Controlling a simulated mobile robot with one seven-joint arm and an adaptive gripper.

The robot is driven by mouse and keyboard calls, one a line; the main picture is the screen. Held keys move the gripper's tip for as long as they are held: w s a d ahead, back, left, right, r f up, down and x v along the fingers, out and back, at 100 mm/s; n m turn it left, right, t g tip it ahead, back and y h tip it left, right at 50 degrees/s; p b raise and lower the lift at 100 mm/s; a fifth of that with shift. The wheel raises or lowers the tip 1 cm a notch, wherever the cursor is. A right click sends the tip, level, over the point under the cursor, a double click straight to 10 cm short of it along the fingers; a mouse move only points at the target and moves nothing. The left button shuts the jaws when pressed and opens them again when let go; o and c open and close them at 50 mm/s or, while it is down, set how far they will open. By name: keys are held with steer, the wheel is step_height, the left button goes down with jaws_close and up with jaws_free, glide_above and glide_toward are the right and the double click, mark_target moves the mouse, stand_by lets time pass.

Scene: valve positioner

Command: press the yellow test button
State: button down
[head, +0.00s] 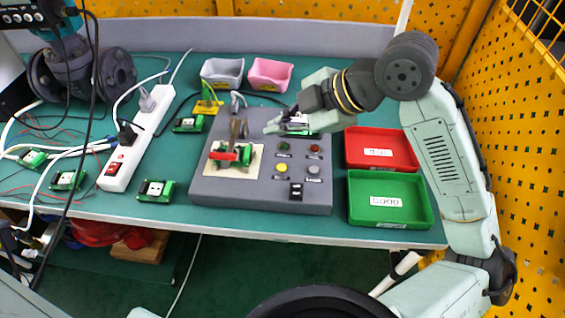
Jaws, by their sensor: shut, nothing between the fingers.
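The yellow test button (281,168) is a small round cap on the top face of the grey test box (215,193), left of a grey button (313,169). My gripper (270,128) is shut and empty. It is over the back part of the box, above and behind the yellow button in the head view, apart from it. Nothing covers the yellow button. A green button (284,145) and a red button (315,148) sit behind it, and a black switch (296,191) in front.
A clamp with a green board (246,155) stands on the box's left half. Red (408,160) and green (430,212) trays stand to the right. Grey (222,74) and pink (270,75) bins are behind. A power strip (137,142) and several boards lie left.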

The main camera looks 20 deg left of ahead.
mark_target(281, 170)
steer(key=shift+f+b, duration=3.45)
steer(key=shift+f, duration=0.95)
steer(key=shift+f, duration=0.15)
steer(key=shift+f+b, duration=0.25)
steer(key=shift+b, duration=0.15)
steer(key=shift+f+b, duration=0.4)
steer(key=shift+r, duration=0.1)
steer(key=shift+r+p, duration=0.65)
steer(key=shift+r, duration=0.05)
steer(key=shift+r, duration=0.1)
step_height(281, 170, up, 5)
steer(key=p, duration=0.4)
